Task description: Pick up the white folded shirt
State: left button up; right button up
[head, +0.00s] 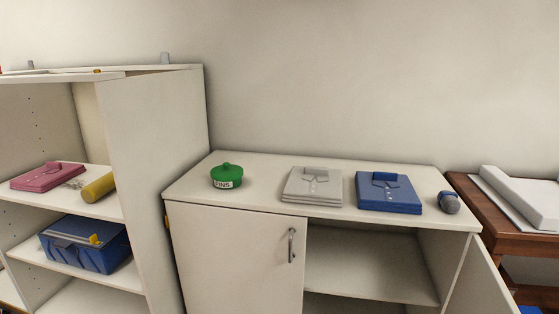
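The white folded shirt (312,188) lies flat on top of the low white cabinet (262,166), near the middle of its top. Its collar end points to the back and small buttons show down its front. A blue folded shirt (389,193) lies to its right with a narrow gap between them. Neither of my grippers shows in the head view.
A green lidded pot (227,177) stands left of the white shirt; a dark-headed microphone (448,203) lies at the right end. The cabinet's right door is open. A tall shelf (155,175) rises at left, holding a pink folded shirt (45,177). A brown table (478,206) stands right.

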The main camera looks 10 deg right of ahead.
aim_at(319, 186)
jog(key=k+l, duration=0.1)
jog(key=l, duration=0.25)
jog(key=k+l, duration=0.1)
jog(key=l, duration=0.2)
jog(key=k+l, duration=0.1)
jog(key=l, duration=0.25)
jog(key=k+l, duration=0.1)
jog(key=l, duration=0.25)
